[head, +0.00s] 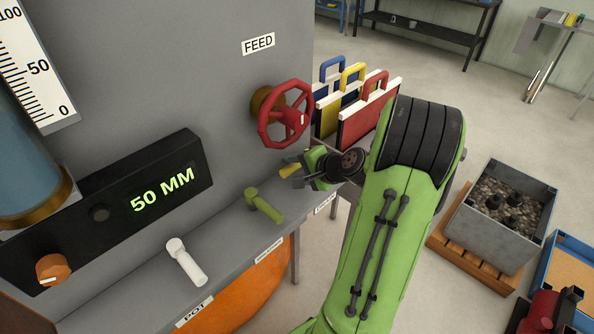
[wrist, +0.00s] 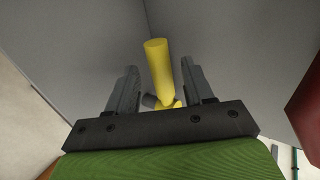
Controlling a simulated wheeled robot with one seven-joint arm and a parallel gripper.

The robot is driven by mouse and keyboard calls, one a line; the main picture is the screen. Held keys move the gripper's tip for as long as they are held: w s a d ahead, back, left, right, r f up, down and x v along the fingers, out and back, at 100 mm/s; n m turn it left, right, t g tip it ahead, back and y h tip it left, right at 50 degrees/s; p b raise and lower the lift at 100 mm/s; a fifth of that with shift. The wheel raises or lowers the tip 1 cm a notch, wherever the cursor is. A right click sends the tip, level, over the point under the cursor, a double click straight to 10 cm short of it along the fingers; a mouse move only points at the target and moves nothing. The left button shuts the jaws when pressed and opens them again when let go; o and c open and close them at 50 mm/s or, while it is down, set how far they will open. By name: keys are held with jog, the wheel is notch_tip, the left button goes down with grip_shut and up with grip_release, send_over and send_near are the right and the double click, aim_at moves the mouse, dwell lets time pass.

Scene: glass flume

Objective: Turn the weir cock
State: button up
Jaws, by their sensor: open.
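A yellow cock handle (head: 290,170) shows at the ledge by the grey panel, partly hidden by my gripper (head: 293,173). In the wrist view the yellow handle (wrist: 160,62) stands between the two fingers of my gripper (wrist: 161,90). The fingers are open, with a gap visible on each side of it. A green lever (head: 264,205) and a white lever (head: 186,262) sit further left along the ledge. The small label by the yellow handle is too small to read, so I cannot confirm it names the weir.
A red handwheel (head: 285,114) under the FEED label (head: 258,44) juts out just above my gripper. Boards with coloured handles (head: 369,112) stand behind it. A display (head: 162,189) reads 50 MM. A grey bin of gravel (head: 500,214) stands on the floor at right.

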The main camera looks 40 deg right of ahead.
jog(key=shift+w, duration=0.1)
grip_shut()
dwell(0.3)
jog(key=n+y+p, duration=0.1)
jog(key=s+n+y+p, duration=0.1)
jog(key=s+d+n+y+p, duration=0.1)
jog(key=p, duration=0.1)
jog(key=shift+d+r+g, duration=0.1)
jog(key=shift+r+g, duration=0.15)
jog(key=shift+g, duration=0.05)
jog(key=shift+s+d+n+g+y+p, duration=0.15)
jog(key=shift+s+n+y+p, duration=0.05)
jog(key=shift+n+y+p, duration=0.25)
jog(key=shift+s+d+n+g+y+p, duration=0.15)
jog(key=shift+n+y+p, duration=0.2)
jog(key=shift+n+p, duration=0.2)
jog(key=shift+s+f+n+y, duration=0.1)
jog(key=shift+f+n+y, duration=0.15)
jog(key=shift+n+y, duration=0.05)
grip_release()
